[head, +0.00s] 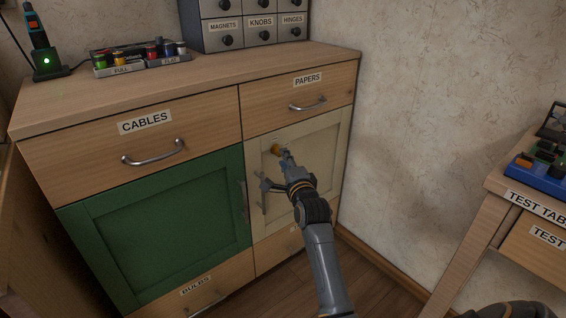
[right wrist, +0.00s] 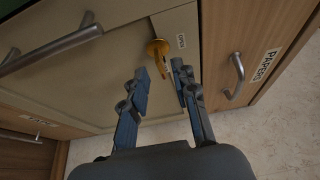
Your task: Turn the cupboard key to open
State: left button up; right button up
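The cream cupboard door (head: 325,150) is shut, below the PAPERS drawer. A brass-coloured key (head: 277,149) is at its upper left part. The key (right wrist: 158,49) shows its round head in the right wrist view, beside a small label (right wrist: 181,41) that seems to read OPEN. My right gripper (head: 274,169) is in front of the door, just below the key in the head view. In the right wrist view the gripper (right wrist: 160,75) is open, with the key's head just beyond and between its fingertips. It holds nothing. My left gripper is not in view.
The green door (head: 155,230) stands left of the cream one. Bar handles are on the CABLES drawer (head: 70,145) and the PAPERS drawer (head: 330,88). A table (head: 495,183) stands at the right, with bare floor (head: 375,262) between it and the cupboard.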

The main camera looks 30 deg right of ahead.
jog(key=shift+x, duration=1.2)
grip_shut()
